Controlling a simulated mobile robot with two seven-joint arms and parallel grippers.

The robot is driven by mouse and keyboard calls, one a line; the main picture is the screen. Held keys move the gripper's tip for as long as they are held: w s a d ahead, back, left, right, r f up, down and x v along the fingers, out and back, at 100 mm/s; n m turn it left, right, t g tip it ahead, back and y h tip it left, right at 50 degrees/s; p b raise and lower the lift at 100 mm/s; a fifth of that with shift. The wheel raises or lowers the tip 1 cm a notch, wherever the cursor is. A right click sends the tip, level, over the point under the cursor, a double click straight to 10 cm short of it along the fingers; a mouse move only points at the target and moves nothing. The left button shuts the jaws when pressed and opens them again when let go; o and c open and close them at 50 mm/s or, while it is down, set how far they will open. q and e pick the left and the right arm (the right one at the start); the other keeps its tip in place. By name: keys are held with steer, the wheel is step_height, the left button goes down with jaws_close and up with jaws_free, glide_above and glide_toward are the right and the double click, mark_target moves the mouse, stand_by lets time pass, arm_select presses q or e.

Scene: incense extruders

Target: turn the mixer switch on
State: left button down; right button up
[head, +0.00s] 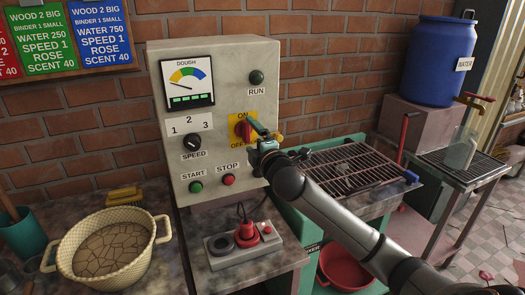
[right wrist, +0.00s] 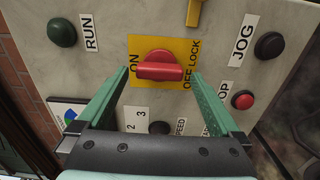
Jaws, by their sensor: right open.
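The mixer switch (head: 242,130) is a red handle on a yellow plate marked ON at the top and OFF LOCK at the bottom, on the grey control panel (head: 230,70). In the right wrist view the switch handle (right wrist: 160,70) lies along the line from ON to OFF; I cannot tell which end is its pointer. My right gripper (head: 256,130) is at the panel, open, its green fingers on either side of the handle and apart from it. In the head view the gripper partly covers the plate. My left gripper is out of view.
The panel also has a speed knob (head: 192,142), green START (head: 196,187) and red STOP (head: 228,180) buttons, and a RUN lamp (head: 256,77). A red-knobbed box (head: 240,245) stands below. A basket (head: 108,240) is at left, a metal rack (head: 350,170) at right.

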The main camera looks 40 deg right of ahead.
steer(key=b+v, duration=0.1)
steer(key=v, duration=1)
steer(key=shift+f, duration=0.1)
